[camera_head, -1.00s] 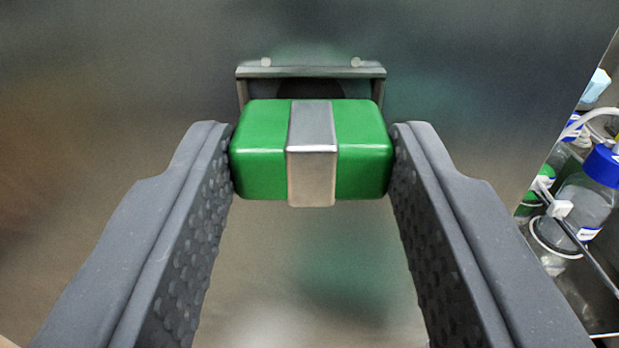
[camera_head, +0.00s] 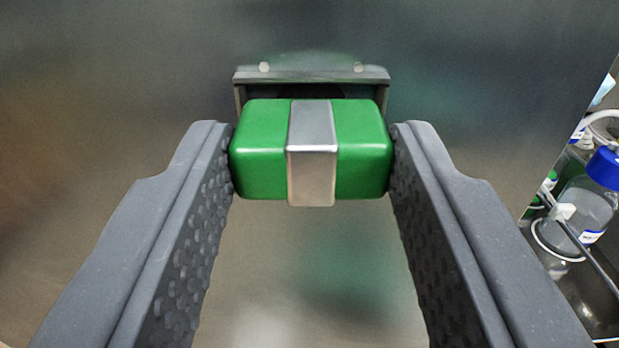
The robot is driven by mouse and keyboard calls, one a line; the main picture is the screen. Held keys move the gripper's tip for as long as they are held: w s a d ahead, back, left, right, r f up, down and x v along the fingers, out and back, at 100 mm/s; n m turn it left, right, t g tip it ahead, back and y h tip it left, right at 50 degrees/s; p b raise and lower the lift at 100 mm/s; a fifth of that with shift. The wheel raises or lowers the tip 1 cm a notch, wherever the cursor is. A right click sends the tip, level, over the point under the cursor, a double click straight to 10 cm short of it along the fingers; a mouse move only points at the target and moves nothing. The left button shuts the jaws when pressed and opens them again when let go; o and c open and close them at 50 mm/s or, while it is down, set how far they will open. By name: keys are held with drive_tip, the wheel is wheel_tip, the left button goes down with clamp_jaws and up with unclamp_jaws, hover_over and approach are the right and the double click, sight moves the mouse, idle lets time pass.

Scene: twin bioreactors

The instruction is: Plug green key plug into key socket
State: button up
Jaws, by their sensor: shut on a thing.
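The green key plug (camera_head: 262,150) is a green block with a silver band down its middle. My gripper (camera_head: 311,150) is shut on it, one finger against each side, and holds it level. The key socket (camera_head: 311,76) is a grey metal frame with two light studs on its top edge, fixed on a brushed metal wall. It shows just beyond and above the plug, with a dark opening partly hidden by the plug. I cannot tell whether the plug's far end touches or enters the socket.
The metal wall (camera_head: 480,80) fills most of the view and ends at a slanted edge on the right. Beyond that edge stand a glass bottle with a blue cap (camera_head: 605,167), tubing and a metal rod. The wall below the plug is bare.

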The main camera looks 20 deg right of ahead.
drive_tip(key=shift+w+d, duration=0.15)
drive_tip(key=shift+w, duration=0.25)
drive_tip(key=o, duration=1)
drive_tip(key=shift+o, duration=0.2)
drive_tip(key=o, duration=0.5)
drive_tip(key=b+v, duration=0.1)
drive_tip(key=v, duration=1.2)
drive_tip(key=shift+s+a, duration=0.25)
drive_tip(key=shift+s, duration=0.1)
